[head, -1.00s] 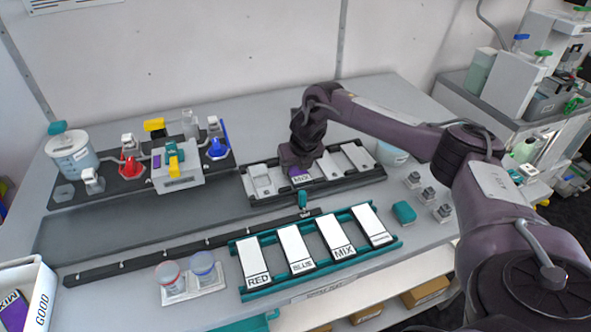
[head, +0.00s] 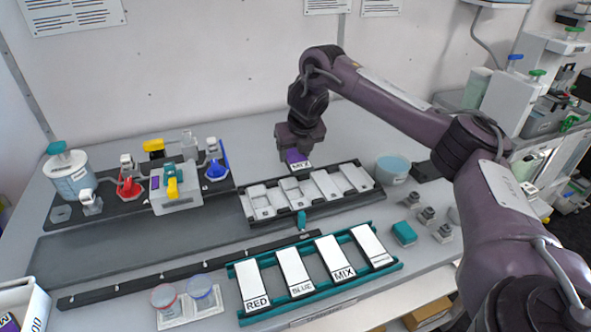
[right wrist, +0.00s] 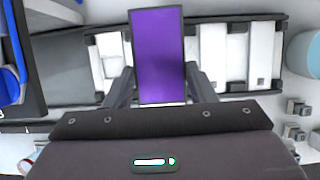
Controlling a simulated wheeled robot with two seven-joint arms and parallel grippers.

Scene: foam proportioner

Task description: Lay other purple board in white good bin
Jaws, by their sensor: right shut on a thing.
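A purple board with a white MIX end (head: 297,158) is held by my right gripper (head: 298,148), above the far side of the black rack. In the right wrist view the purple board (right wrist: 158,55) stands between the two fingers (right wrist: 160,92), which are shut on it. The white GOOD bin (head: 38,309) is at the lower left corner of the head view, cut off by the edge. A purple-and-white board (head: 8,322) marked MIX shows inside it. My left gripper is not in view.
The black rack (head: 376,193) holds several white carriers. A teal rack (head: 243,318) with white boards labelled RED, BLUE and MIX lies in front. Two cups (head: 203,292) stand on a white tray. A proportioner with red and blue valves (head: 176,188) is at left. The grey mat (head: 130,235) is mostly clear.

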